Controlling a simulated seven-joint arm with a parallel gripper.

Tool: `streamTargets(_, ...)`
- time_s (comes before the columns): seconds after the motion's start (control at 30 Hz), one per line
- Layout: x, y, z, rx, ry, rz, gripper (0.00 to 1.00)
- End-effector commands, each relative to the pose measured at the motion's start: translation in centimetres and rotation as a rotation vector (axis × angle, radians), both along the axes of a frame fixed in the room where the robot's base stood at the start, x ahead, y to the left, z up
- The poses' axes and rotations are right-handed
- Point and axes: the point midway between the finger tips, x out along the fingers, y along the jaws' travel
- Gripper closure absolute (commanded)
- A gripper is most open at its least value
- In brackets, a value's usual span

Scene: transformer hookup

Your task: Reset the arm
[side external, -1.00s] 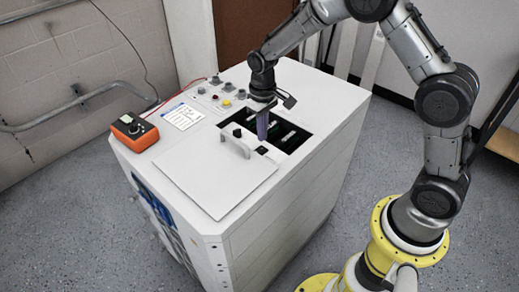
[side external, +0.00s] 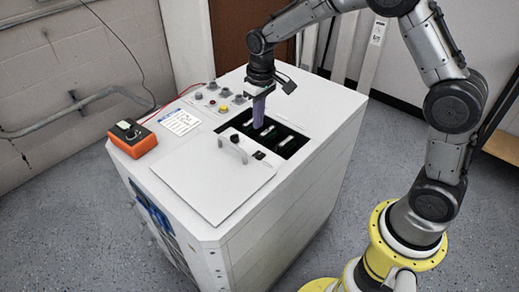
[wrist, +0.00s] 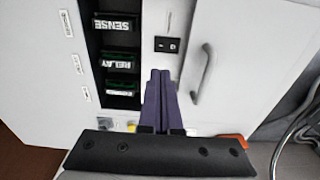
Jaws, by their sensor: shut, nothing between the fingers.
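My gripper (side external: 259,120) is shut and empty. Its purple fingers point down above the far left part of the dark opening in the top of the white cabinet (side external: 315,100). In the wrist view the closed fingers (wrist: 160,75) lie side by side, between the opening and the cover's handle (wrist: 203,74). Inside the opening are dark green terminal blocks, with labels reading SENSE (wrist: 115,24) and RELAY (wrist: 118,62). A further block's label (wrist: 120,91) is partly hidden.
A white cover panel (side external: 205,178) with a handle lies in front of the opening. An orange meter (side external: 133,138) sits at the cabinet's left edge, near a printed card (side external: 180,122). Several knobs and buttons (side external: 223,93) stand on the back of the top.

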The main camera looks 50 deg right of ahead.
Motion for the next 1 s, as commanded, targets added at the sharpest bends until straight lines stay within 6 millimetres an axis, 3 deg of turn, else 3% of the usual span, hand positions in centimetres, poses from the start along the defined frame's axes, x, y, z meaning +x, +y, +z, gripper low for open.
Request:
streamTargets(0.07, -0.3, 0.0, 3.6, 0.0, -0.072, 0.0, 1.0)
streamTargets(0.2, -3.2, 0.0, 9.9, 0.0, -0.187, -0.001, 1.0)
streamTargets(0.4, -9.9, -0.1, 16.0, 0.0, -0.321, -0.001, 1.0)
streamTargets(0.5, -13.8, -0.1, 17.7, 0.0, -0.379, -0.001, 1.0)
streamTargets(0.67, -20.2, -0.1, 18.4, 0.0, -0.456, -0.001, 1.0)
streamTargets(0.8, -24.8, -0.1, 17.0, 0.0, -0.489, 0.0, 1.0)
streamTargets(0.9, -26.9, -0.1, 15.4, 0.0, -0.48, 0.0, 1.0)
streamTargets(1.0, -27.8, -0.1, 13.9, 0.0, -0.448, 0.0, 1.0)
